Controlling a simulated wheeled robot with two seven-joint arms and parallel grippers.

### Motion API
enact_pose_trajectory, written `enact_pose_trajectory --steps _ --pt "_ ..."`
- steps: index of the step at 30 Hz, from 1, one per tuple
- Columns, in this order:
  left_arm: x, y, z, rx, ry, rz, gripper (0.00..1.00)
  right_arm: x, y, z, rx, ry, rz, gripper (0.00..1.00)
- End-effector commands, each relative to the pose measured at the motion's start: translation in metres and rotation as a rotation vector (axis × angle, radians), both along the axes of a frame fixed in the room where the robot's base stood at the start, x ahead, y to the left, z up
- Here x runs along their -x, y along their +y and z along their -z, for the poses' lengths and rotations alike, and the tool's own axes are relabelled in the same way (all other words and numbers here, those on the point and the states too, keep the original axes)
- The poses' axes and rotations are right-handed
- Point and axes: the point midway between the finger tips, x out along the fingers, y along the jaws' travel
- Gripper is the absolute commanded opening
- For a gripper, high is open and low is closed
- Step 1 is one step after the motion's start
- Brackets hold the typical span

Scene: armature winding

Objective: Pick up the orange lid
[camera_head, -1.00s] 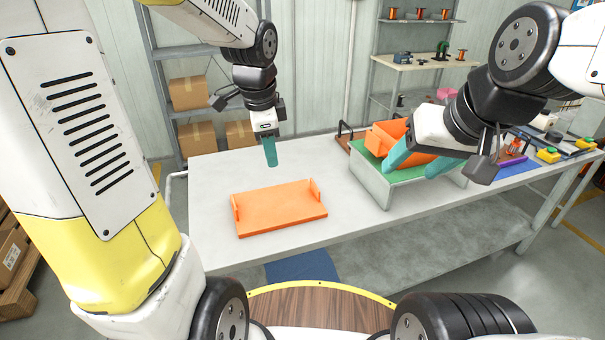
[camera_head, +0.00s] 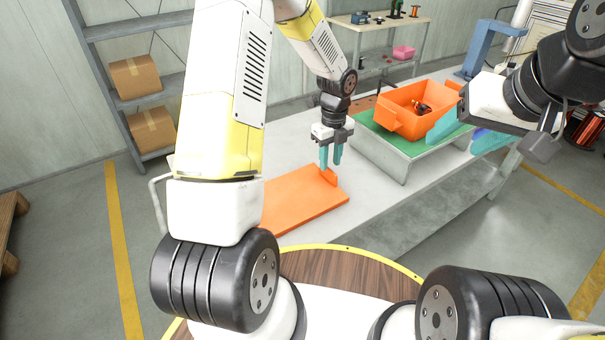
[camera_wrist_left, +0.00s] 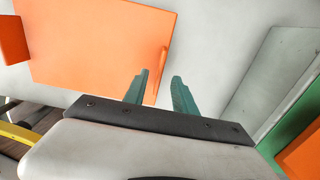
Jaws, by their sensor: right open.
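The orange lid (camera_head: 303,203) lies flat on the grey table, with a raised tab at its right end; my left arm hides its left part. In the left wrist view the lid (camera_wrist_left: 95,45) fills the upper left, with one tab at the far left and one near the fingers. My left gripper (camera_head: 331,168) is open, fingers pointing down, just above or beside the right tab. My right gripper (camera_head: 482,138) is at the right, open, in front of the green-topped stand.
An orange box (camera_head: 405,112) with dark parts inside stands on the green-topped stand (camera_head: 388,146), right of the lid. Shelves with cardboard boxes (camera_head: 135,78) stand at the back left. The table between lid and stand is clear.

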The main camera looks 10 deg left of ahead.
Motion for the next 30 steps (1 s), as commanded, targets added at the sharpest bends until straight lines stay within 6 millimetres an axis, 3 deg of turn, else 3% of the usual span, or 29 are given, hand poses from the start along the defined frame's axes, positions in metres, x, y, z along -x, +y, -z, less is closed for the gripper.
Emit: enact_pose_trajectory --steps 6,15,16,21,30 --pt "0.000 0.001 0.032 0.001 0.002 0.000 0.33 0.000 0.000 0.000 0.000 0.000 0.000 0.61" --pt "-0.001 0.002 0.038 0.000 0.000 -0.002 0.33 0.000 0.000 0.000 0.000 0.000 0.000 0.61" --pt "-0.001 0.002 0.038 0.000 0.000 -0.002 0.31 0.000 0.000 0.000 0.000 0.000 0.000 0.61" --pt "-0.001 0.001 0.038 0.000 0.000 -0.002 0.00 0.000 0.000 0.000 0.000 0.000 0.000 0.61" --pt "-0.001 0.001 0.038 0.000 0.000 -0.002 0.00 0.000 0.000 0.000 0.000 0.000 0.000 0.61"
